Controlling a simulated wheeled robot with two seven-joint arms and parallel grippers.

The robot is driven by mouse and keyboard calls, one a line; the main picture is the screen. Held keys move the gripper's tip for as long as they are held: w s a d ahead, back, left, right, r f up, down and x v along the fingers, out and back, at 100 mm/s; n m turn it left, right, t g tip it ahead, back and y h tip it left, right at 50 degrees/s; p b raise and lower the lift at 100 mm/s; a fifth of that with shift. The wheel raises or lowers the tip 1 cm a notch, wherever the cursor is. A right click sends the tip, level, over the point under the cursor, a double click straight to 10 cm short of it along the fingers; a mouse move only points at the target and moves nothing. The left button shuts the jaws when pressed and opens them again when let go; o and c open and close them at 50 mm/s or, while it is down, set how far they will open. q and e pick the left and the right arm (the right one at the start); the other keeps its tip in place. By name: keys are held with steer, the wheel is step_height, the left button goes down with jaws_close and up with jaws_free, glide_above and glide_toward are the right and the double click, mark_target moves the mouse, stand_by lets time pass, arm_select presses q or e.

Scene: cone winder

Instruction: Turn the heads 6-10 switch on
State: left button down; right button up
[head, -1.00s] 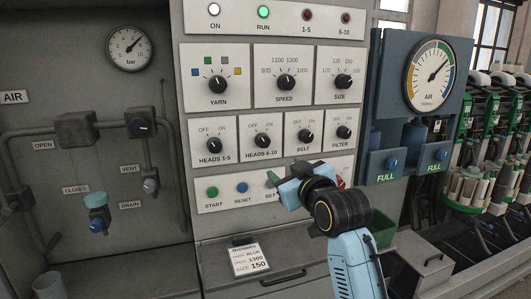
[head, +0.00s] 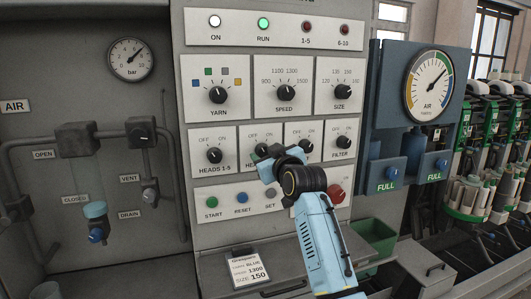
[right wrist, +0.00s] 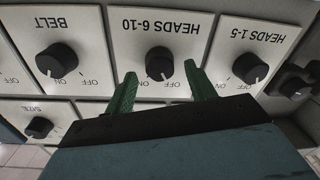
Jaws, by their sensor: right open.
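The HEADS 6-10 switch is a black rotary knob (right wrist: 159,63) on a white plate, upside down in the right wrist view. Its white pointer mark leans toward OFF. My right gripper (right wrist: 161,74) is open, its green fingers spread on either side of this knob, with nothing visibly gripped; contact cannot be told. In the head view my right gripper (head: 266,153) is at the HEADS 6-10 plate (head: 246,138) and covers most of it, including the knob. My left gripper is not in view.
The HEADS 1-5 knob (head: 214,155) and BELT knob (right wrist: 57,60) are close on either side. The FILTER knob (head: 306,146) is further right. Below are the green START button (head: 212,202) and a red button (head: 336,193). The green RUN lamp (head: 263,23) is lit.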

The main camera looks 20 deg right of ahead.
steer(key=shift+w+a, duration=0.1)
steer(key=shift+w, duration=0.75)
steer(key=shift+c, duration=0.2)
steer(key=c, duration=0.9)
